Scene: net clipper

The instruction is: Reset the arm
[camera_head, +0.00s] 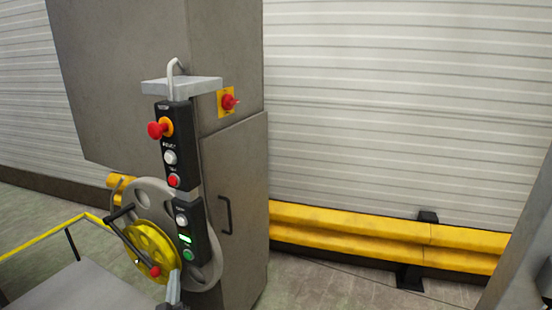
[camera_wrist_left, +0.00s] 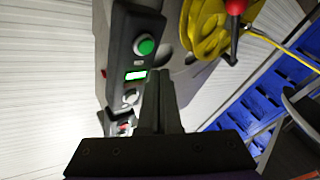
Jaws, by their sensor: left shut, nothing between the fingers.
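That panel carries a green button (camera_wrist_left: 146,46) and a lit green display (camera_wrist_left: 135,76). The fingertips appear close to the panel; whether they touch it I cannot tell. The right gripper is not in view.
A grey cabinet (camera_head: 235,180) stands behind the panels, with a red emergency knob (camera_head: 157,130) on the upper one. A yellow reel with a crank (camera_head: 150,250) is at left. A yellow guard rail (camera_head: 350,232) runs along the wall. Blue crates (camera_wrist_left: 245,105) show in the wrist view.

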